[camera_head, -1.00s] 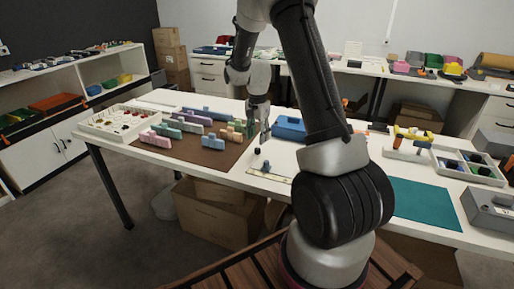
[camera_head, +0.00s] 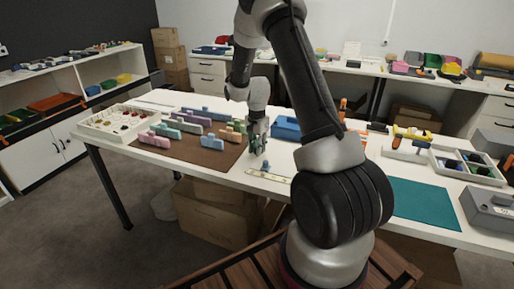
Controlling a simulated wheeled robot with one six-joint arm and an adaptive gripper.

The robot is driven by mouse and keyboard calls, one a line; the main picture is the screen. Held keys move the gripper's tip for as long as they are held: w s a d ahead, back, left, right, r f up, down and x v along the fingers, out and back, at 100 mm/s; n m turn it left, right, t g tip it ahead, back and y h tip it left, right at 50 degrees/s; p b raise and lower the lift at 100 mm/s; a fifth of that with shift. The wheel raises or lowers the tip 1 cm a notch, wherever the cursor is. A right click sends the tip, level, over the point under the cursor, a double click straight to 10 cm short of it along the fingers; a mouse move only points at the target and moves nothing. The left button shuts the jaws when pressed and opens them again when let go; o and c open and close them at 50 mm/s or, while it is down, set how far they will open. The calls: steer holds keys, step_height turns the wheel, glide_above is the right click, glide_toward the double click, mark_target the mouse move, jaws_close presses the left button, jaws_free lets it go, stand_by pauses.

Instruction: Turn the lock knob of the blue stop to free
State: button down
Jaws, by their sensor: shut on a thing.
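A small blue stop (camera_head: 266,166) sits on a pale, marked rail (camera_head: 277,178) near the front edge of the white table. My gripper (camera_head: 257,152) points down just behind and slightly left of the stop. Its fingers are shut at the spot where a small dark knob stood in the earlier view. They now hide that knob, so its turn position cannot be read. Whether the knob is joined to the stop cannot be told at this size.
Left of my gripper, a brown mat (camera_head: 190,150) carries several coloured blocks. A white tray (camera_head: 92,131) of small parts lies at the far left. A blue bin (camera_head: 286,127) stands behind right. A teal mat (camera_head: 425,203) lies clear at the right.

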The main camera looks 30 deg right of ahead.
steer(key=shift+n, duration=0.3)
steer(key=n, duration=0.3)
steer(key=shift+n, duration=0.4)
steer(key=n, duration=0.4)
steer(key=shift+w, duration=0.1)
steer(key=n, duration=0.5)
steer(key=shift+r+n, duration=0.1)
steer(key=shift+n, duration=2.1)
steer(key=c, duration=1.2)
jaws_free()
